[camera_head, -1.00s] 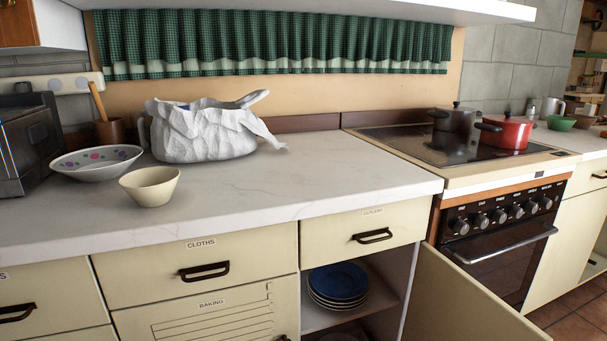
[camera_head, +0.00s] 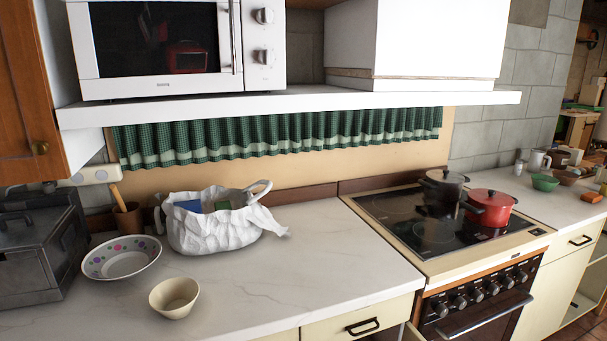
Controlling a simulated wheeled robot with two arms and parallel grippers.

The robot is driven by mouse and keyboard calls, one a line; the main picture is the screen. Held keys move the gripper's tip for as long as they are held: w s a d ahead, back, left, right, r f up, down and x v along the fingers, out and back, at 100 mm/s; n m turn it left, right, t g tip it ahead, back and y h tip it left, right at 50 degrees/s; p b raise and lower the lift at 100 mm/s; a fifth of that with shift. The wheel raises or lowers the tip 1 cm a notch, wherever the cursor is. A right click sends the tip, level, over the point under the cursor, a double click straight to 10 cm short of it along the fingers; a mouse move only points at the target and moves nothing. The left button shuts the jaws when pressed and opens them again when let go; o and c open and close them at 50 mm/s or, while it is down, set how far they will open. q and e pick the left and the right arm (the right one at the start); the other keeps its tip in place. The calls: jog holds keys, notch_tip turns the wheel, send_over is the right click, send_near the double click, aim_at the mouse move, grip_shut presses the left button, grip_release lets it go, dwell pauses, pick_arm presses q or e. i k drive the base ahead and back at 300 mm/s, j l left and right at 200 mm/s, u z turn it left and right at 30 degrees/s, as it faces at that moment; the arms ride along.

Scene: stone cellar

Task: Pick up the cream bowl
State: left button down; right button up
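The cream bowl (camera_head: 174,298) stands upright and looks empty on the white marbled counter (camera_head: 330,262), near its front edge. A larger white bowl with coloured dots (camera_head: 121,260) sits behind it to the left. A crumpled white bag (camera_head: 218,232) with things in it stands behind it to the right. Neither of my grippers shows in the head view.
A dark metal appliance (camera_head: 36,250) stands at the left end of the counter. A shelf (camera_head: 300,104) with a microwave (camera_head: 175,45) overhangs the back. The stove (camera_head: 430,222) at right holds a dark pot (camera_head: 443,190) and a red pot (camera_head: 490,207). The counter right of the bowl is clear.

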aim_at(175, 298)
jog(key=j+z, duration=0.4)
jog(key=k+j+z, duration=0.15)
jog(key=z, duration=0.3)
jog(key=j+u, duration=0.1)
jog(key=u, duration=1.2)
